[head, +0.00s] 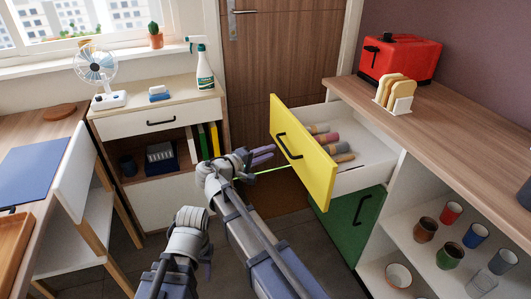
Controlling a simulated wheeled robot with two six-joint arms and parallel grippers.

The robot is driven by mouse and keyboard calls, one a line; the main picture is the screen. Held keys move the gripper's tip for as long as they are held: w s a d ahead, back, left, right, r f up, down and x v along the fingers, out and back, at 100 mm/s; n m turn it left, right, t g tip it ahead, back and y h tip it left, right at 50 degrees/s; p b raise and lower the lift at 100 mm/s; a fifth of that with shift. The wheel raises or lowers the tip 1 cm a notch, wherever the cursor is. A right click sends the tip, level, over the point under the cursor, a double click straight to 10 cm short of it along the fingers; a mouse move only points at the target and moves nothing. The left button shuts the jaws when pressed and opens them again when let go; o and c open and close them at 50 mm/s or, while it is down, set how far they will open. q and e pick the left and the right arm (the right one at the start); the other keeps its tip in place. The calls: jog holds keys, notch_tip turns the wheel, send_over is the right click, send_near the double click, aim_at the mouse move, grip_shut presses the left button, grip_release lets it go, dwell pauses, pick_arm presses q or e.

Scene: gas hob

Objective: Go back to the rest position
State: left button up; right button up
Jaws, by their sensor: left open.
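My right gripper (262,154) is to the left of the pulled-out yellow-fronted drawer (303,150), near its black handle (289,146). A gap seems to show between its fingertips and the handle, and nothing shows held in it. How far its fingers are parted is hard to see. My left gripper (206,262) is lower and further left, over the floor. It is open, its fingers are mostly hidden behind its wrist, and no object shows in it.
The open drawer juts left from the counter (455,120) and holds several rolled items. A white chair (75,172) and desk stand left. A low cabinet (160,122) with a fan (97,68) and spray bottle (204,72) stands behind.

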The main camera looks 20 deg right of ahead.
jog(key=shift+d+f, duration=0.1)
jog(key=s+d+f+m+g+y, duration=0.25)
jog(key=s+f+g+y, duration=0.25)
jog(key=s+f+y, duration=0.65)
jog(key=s+a+f+n+g+y, duration=0.1)
jog(key=s+a+f, duration=0.2)
jog(key=s+a, duration=0.45)
jog(key=s+a+f+n+g, duration=0.1)
jog(key=s+a+f, duration=0.2)
jog(key=s+a, duration=0.45)
notch_tip(320, 180, up, 30)
jog(key=w+a+p, duration=0.2)
jog(key=p, duration=2.8)
